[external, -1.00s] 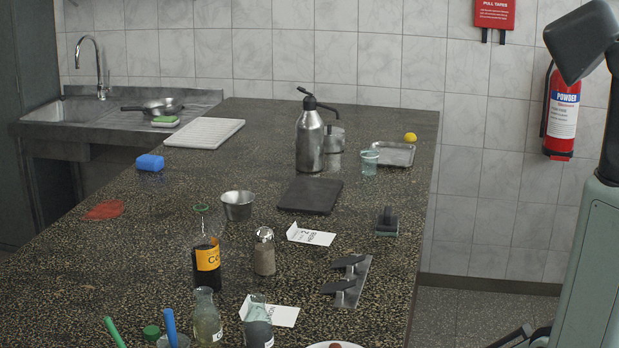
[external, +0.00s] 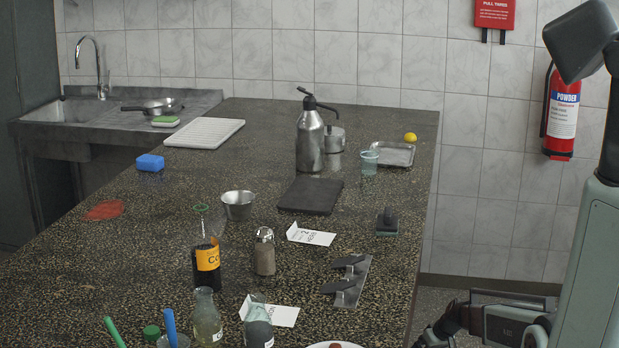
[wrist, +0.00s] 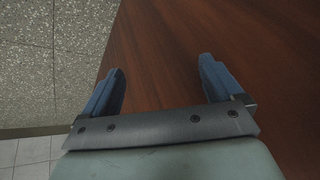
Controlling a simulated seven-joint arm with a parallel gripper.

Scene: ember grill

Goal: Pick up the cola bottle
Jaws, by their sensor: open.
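The cola bottle (external: 207,260) stands upright on the speckled counter in the external view, left of the middle. It holds dark liquid, has a yellow-orange label and a green ring at its top. My gripper shows in the wrist view (wrist: 160,88) with its two blue fingers spread wide and nothing between them. Below it there is a reddish-brown wooden surface. In the external view my arm is at the lower right, off the counter's right side and far from the bottle; the fingertips are not clear there. The bottle is not in the wrist view.
A shaker (external: 264,252) stands just right of the bottle, a metal cup (external: 238,206) behind it. Glass bottles (external: 207,318) stand in front. A metal rack (external: 347,282), a folded card (external: 311,236) and a dark board (external: 310,195) lie to the right.

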